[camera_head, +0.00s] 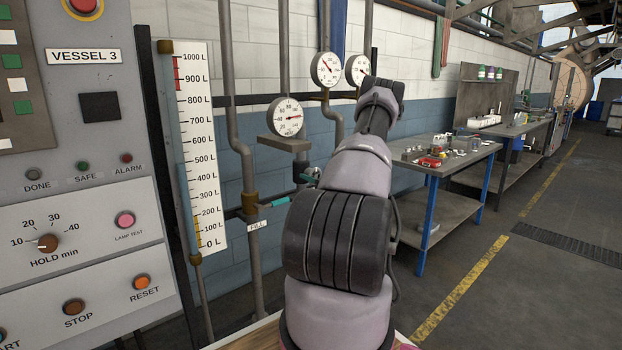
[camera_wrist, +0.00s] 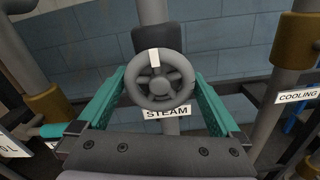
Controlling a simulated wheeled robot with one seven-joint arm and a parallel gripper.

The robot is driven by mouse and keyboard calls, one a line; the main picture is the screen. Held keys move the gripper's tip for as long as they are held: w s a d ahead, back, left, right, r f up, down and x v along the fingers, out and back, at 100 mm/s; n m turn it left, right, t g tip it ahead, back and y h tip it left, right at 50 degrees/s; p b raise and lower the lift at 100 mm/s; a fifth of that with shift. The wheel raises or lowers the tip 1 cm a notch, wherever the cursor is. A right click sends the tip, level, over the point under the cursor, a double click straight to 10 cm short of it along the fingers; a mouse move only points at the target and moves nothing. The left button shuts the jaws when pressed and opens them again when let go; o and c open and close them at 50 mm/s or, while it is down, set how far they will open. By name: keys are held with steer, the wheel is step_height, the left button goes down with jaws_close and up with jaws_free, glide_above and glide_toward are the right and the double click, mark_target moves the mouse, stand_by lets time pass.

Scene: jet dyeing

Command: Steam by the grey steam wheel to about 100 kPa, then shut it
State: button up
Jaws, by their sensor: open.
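The grey steam wheel (camera_wrist: 160,98) is in the middle of the wrist view, on a grey vertical pipe, with a white mark at the top of its rim. A white STEAM label (camera_wrist: 167,112) sits at its lower edge. My gripper (camera_wrist: 160,76) is open, with one teal finger on each side of the wheel. I cannot tell whether the fingers touch the rim. In the head view my arm hides the wheel. Two round gauges, one left (camera_head: 325,69) and one right (camera_head: 357,69), show above the arm; their units are too small to read.
A third, lower dial (camera_head: 288,116) hangs left of my arm. A teal-handled FILL valve (camera_head: 273,203) and the litre scale (camera_head: 201,150) are further left, beside the VESSEL 3 panel (camera_head: 90,230). A COOLING label (camera_wrist: 298,97) is at the right in the wrist view. A workbench (camera_head: 440,160) stands right.

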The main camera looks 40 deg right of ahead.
steer(key=s, duration=0.9)
steer(key=shift+s+d, duration=0.15)
steer(key=shift+d, duration=0.15)
